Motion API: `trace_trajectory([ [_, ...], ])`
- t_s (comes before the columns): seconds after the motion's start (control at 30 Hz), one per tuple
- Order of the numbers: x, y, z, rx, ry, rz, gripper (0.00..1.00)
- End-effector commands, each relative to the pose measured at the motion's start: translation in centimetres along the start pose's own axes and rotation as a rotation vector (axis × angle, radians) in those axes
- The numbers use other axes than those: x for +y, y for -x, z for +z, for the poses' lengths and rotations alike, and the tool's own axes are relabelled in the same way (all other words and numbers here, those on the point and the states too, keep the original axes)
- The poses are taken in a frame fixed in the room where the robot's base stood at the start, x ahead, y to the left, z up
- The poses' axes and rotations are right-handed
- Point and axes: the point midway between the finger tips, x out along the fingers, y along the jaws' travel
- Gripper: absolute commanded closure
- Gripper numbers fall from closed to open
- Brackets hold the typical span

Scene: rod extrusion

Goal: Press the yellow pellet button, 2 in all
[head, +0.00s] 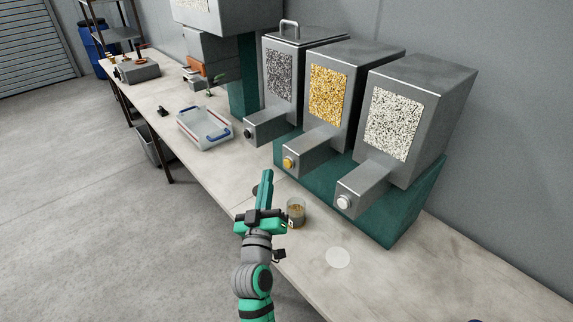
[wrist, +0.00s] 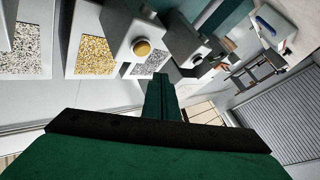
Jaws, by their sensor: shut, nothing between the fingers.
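The yellow pellet button (head: 289,163) is a round knob on the front end of the middle dispenser's spout. The middle dispenser (head: 335,75) has a window of yellow pellets. In the wrist view the yellow button (wrist: 142,47) is just beyond and left of my fingertips. My gripper (head: 267,176) is shut and empty, with its fingers pointing toward the dispensers, in front of and below the button. A visible gap lies between the fingertips (wrist: 160,78) and the button. A glass cup (head: 296,212) with some yellow pellets in it stands on the bench under the middle spout, beside my gripper.
A dispenser with a black button (head: 248,133) stands left and one with a white button (head: 344,202) right, all on a green stand (head: 400,228). A white disc (head: 338,258) lies on the bench.

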Motion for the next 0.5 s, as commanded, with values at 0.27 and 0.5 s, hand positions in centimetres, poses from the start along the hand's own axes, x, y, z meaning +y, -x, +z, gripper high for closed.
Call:
trace_trajectory([
  [0.27, 1.4, -1.8, 1.3, 0.0, 0.001, 0.001, 1.0],
  [0.5, 1.7, -2.3, 1.6, 0.002, 0.0, 0.001, 1.0],
])
